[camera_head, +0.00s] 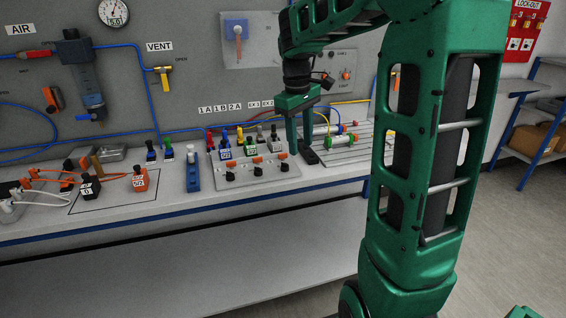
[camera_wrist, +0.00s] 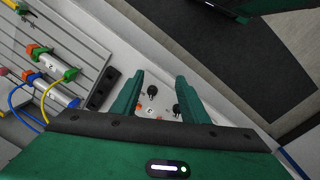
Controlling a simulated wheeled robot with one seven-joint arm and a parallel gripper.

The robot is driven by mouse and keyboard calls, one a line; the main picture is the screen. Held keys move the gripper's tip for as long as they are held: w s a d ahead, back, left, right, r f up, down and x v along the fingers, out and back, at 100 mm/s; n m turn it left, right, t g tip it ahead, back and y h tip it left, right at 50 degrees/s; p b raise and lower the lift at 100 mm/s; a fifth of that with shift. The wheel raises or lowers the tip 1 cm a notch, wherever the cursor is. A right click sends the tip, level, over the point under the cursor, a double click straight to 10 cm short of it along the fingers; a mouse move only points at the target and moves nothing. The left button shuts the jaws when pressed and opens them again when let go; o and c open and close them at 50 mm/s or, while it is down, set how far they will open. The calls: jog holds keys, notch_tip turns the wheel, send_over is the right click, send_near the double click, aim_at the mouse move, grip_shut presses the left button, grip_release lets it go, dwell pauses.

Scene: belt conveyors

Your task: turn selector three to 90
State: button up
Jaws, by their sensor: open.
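A light panel (camera_head: 245,180) on the bench carries a row of three black selector knobs: left (camera_head: 230,175), middle (camera_head: 257,170) and right (camera_head: 284,167). Their numbers are too small to read; the right one is at the third place from the left. My gripper (camera_head: 302,153) is open and empty, pointing down near the panel's right end, by the right knob. In the wrist view the open fingers (camera_wrist: 160,76) frame one black knob (camera_wrist: 153,90), and a second knob (camera_wrist: 177,110) shows beside the right finger. Neither knob is gripped. The knobs' angles cannot be read.
Coloured plugs and blocks (camera_head: 226,147) stand behind the panel. A slotted plate (camera_head: 345,152) with cylinders and hoses (camera_wrist: 52,64) lies to its right. A blue block (camera_head: 192,172) stands left. The backboard (camera_head: 200,80) rises behind.

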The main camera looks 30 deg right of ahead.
aim_at(285, 164)
jog(key=w+n, duration=0.3)
jog(key=w, duration=0.5)
jog(key=shift+y, duration=0.3)
jog(key=f, duration=1.1)
jog(key=shift+w+d+f, duration=0.1)
jog(key=shift+d+f, duration=0.05)
jog(key=shift+d, duration=0.1)
